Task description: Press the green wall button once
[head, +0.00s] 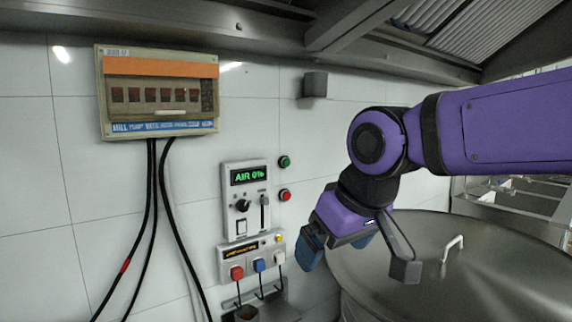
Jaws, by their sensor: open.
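The green wall button (285,161) is a small round button in a dark housing on the tiled wall, right of the display panel's top. A similar red button (285,195) sits directly below it. The green button is fully visible. How far the gripper is from the wall is hard to tell from this single view.
A control panel (246,220) with a green "AIR" display is left of the buttons, with a socket strip (262,250) below. A breaker box (158,92) with hanging cables is at upper left. A large steel lid (470,270) with a handle lies under my arm.

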